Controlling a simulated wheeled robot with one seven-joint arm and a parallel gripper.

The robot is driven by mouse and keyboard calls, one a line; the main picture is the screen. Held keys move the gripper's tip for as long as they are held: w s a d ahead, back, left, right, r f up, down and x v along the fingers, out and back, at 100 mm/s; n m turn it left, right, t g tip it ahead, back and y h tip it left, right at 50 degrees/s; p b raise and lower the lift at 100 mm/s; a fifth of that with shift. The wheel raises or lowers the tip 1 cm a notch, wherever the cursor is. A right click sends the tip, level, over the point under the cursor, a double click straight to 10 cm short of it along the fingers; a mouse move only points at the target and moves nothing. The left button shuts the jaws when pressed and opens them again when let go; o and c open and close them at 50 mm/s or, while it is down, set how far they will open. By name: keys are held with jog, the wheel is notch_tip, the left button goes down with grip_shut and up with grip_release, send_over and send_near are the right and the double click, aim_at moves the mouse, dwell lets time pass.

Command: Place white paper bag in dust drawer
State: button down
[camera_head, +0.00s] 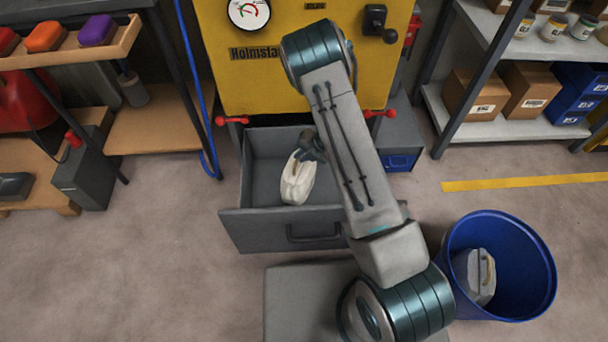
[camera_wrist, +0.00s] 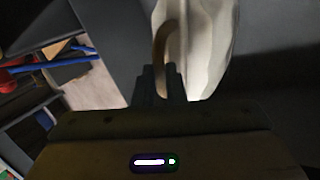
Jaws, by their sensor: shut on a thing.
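The white paper bag (camera_head: 297,180) is in the open dust drawer (camera_head: 266,231), below the yellow machine, in the head view. The grey drawer is pulled out, with its dark handle at the front. My gripper (camera_head: 311,148) is at the bag's upper end, shut on the bag. In the wrist view the pale bag (camera_wrist: 198,45) fills the upper middle, and its brown handle (camera_wrist: 162,45) runs down to the fingers of my gripper (camera_wrist: 160,80). I cannot tell whether the bag touches the drawer floor.
A blue bin (camera_head: 525,265) with a grey-white bag (camera_head: 474,276) in it stands at the lower right. Red knobs (camera_head: 232,120) flank the drawer's top. A wooden bench (camera_head: 150,128) is on the left and a shelf (camera_head: 500,118) on the right. The floor left of the drawer is clear.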

aim_at(302, 167)
notch_tip(302, 167, down, 7)
jog(key=shift+r+b, duration=0.2)
jog(key=shift+b, duration=1)
jog(key=shift+r, duration=0.1)
jog(key=c, duration=1.9)
grip_release()
jog(key=o, duration=0.4)
